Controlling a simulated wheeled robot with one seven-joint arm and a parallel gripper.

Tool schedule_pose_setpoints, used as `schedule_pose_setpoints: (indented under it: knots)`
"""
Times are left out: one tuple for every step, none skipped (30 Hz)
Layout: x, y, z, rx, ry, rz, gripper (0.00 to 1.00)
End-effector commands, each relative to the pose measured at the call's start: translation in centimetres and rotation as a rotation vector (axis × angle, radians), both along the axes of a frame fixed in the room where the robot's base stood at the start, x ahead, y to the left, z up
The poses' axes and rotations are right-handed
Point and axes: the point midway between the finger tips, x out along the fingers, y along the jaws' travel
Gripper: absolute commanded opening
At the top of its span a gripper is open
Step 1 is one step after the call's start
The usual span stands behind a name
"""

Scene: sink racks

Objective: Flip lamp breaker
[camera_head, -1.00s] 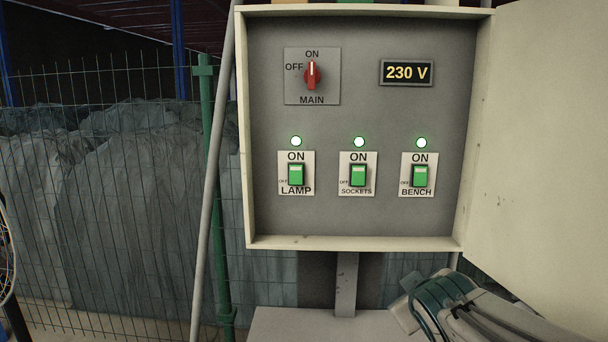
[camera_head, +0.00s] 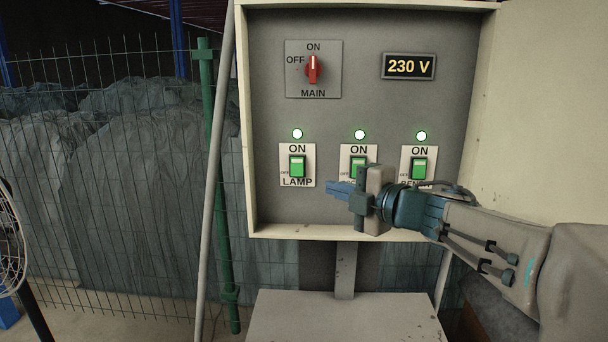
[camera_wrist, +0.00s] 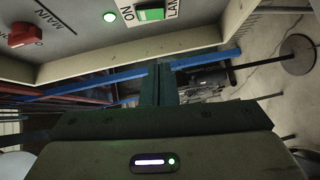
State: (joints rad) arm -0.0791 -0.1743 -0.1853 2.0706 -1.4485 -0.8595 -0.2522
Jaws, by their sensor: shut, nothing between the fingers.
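The lamp breaker (camera_head: 297,167) is a green rocker on a white plate marked ON and LAMP, at the lower left of the open panel box. My gripper (camera_head: 330,187) is shut and empty, in front of the panel just right of and slightly below the lamp breaker. It partly covers the sockets breaker (camera_head: 358,161). In the wrist view its closed fingers (camera_wrist: 161,68) point up toward the box's lower rim.
The bench breaker (camera_head: 419,167) is partly hidden by my arm. A red main switch (camera_head: 313,70) points to ON, and a display (camera_head: 408,66) reads 230 V. The box's rim (camera_head: 345,234) projects below, and its door (camera_head: 545,130) stands open at right.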

Motion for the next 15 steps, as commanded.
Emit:
schedule_pose_setpoints:
  knots:
    - [0.0, 0.0, 0.0, 0.001, 0.001, -0.001, 0.0]
    - [0.0, 0.0, 0.0, 0.001, 0.001, -0.001, 0.0]
    - [0.1, 0.0, 0.0, 0.001, 0.001, -0.001, 0.0]
    - [0.1, 0.1, 0.0, 0.001, 0.001, -0.001, 0.0]
    - [0.2, 0.2, 0.0, 0.001, 0.001, -0.001, 0.0]
    - [0.4, 0.4, 0.0, 0.001, 0.001, 0.0, 0.0]
    - [0.6, 0.6, -0.1, 0.001, 0.003, 0.0, 0.0]
    - [0.9, 0.8, -0.1, 0.001, 0.003, -0.001, 0.0]
    - [1.3, 1.2, -0.1, 0.001, 0.004, 0.0, 0.0]
    - [1.7, 1.6, -0.2, 0.001, 0.004, 0.001, 0.0]
    - [2.1, 2.0, -0.2, 0.002, 0.004, 0.002, 0.0]
    - [2.6, 2.5, -0.3, 0.001, 0.004, 0.002, 0.0]
    - [3.1, 2.9, -0.4, 0.002, 0.005, 0.001, 0.0]
    - [3.6, 3.4, -0.4, 0.002, 0.004, 0.001, 0.0]
    - [4.2, 4.0, -0.5, 0.002, 0.004, 0.002, 0.0]
